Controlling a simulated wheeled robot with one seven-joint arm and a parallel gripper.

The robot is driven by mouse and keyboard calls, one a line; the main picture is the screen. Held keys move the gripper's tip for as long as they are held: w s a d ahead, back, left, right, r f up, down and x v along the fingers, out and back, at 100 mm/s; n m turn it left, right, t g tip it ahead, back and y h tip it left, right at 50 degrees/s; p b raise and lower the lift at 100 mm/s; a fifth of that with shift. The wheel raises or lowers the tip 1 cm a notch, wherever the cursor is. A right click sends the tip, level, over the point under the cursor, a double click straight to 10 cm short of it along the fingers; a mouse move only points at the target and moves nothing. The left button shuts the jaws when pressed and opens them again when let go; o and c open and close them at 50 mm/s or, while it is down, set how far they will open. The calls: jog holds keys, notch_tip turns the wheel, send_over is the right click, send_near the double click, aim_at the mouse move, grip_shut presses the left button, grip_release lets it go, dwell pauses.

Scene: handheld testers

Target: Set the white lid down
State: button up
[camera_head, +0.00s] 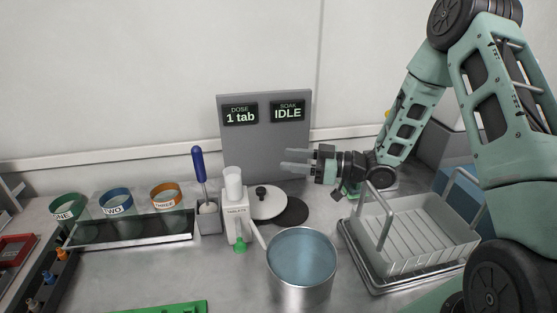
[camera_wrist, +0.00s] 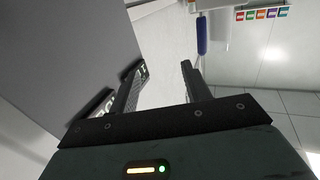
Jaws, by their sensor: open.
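The white lid (camera_head: 268,206) is a round disc with a black knob. It lies on the counter behind the steel pot, beside a flat black disc (camera_head: 293,212), and its right edge seems to meet or overlap that disc. My gripper (camera_head: 288,160) is open and empty, pointing left, above and a little right of the lid, in front of the grey panel. In the wrist view the two dark fingers (camera_wrist: 160,70) stand apart with nothing between them. I cannot see the lid in the wrist view.
A steel pot (camera_head: 301,283) of bluish liquid stands in front. A white dispenser (camera_head: 237,212) and a blue-handled tool (camera_head: 198,165) stand left. The grey display panel (camera_head: 265,147) rises close behind my gripper.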

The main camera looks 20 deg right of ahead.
jog(key=s+a+m+g+h, duration=0.2)
jog(key=s+a+g+h, duration=0.1)
jog(key=a+h, duration=0.65)
jog(key=s+a+r+g+h, duration=0.1)
jog(key=s+r+g+h, duration=0.1)
jog(key=s, duration=1.2)
jog(key=s+a+r+m+g+h, duration=0.1)
jog(key=s+g, duration=0.4)
jog(key=s, duration=0.8)
jog(key=shift+s+a+r+m+h, duration=0.35)
jog(key=shift+a+r+h, duration=0.3)
jog(key=shift+r+h, duration=0.25)
